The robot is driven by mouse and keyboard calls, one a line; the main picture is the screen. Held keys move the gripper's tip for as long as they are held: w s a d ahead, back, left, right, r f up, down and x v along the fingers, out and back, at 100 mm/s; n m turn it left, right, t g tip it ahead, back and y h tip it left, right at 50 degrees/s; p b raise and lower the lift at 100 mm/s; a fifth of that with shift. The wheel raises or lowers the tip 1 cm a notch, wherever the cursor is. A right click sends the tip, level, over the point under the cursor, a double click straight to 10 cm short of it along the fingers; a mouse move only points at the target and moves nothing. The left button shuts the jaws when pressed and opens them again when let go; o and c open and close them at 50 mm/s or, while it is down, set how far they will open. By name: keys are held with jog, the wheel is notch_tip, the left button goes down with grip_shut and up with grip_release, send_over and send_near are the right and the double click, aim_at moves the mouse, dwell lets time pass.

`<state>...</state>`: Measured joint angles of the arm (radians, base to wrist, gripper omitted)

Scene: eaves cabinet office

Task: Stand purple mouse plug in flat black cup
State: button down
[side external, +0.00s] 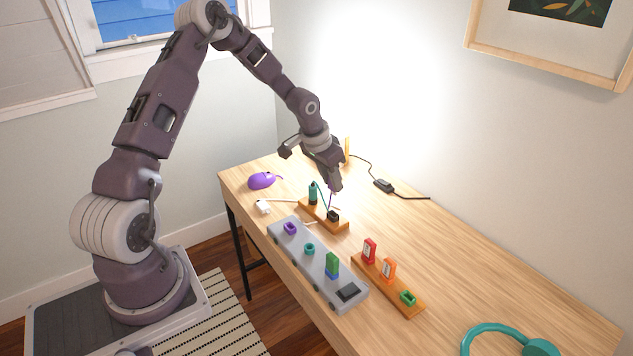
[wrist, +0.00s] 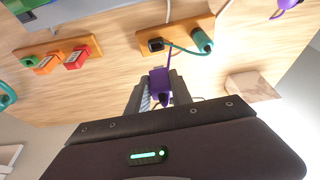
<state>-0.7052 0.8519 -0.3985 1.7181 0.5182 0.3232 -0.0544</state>
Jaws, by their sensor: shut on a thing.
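My gripper (side external: 337,188) is shut on the purple mouse plug (wrist: 159,82), which sits between the fingertips in the wrist view. In the side view the fingers mostly hide it. A purple cord runs from it past the wooden rail. The black cup (side external: 333,215) is on the near end of a wooden rail (side external: 343,226). It also shows in the wrist view (wrist: 156,44), apart from the plug, and looks empty. A teal plug (side external: 312,193) with a teal cord stands at the rail's other end. The purple mouse (side external: 262,181) lies at the table's far left.
A grey strip (side external: 318,270) with a purple socket, a teal socket, a green-blue block and a black part lies in front. Another rail (side external: 385,284) holds red and orange plugs and a green cup. A white plug (side external: 263,207), black adapter (side external: 383,186) and teal headphones (side external: 540,346) lie around.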

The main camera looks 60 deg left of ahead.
jog(key=shift+f, duration=2.9)
jog(key=shift+f, duration=1.35)
jog(key=c, duration=1.1)
grip_release()
jog(key=shift+o, duration=0.2)
jog(key=v, duration=0.7)
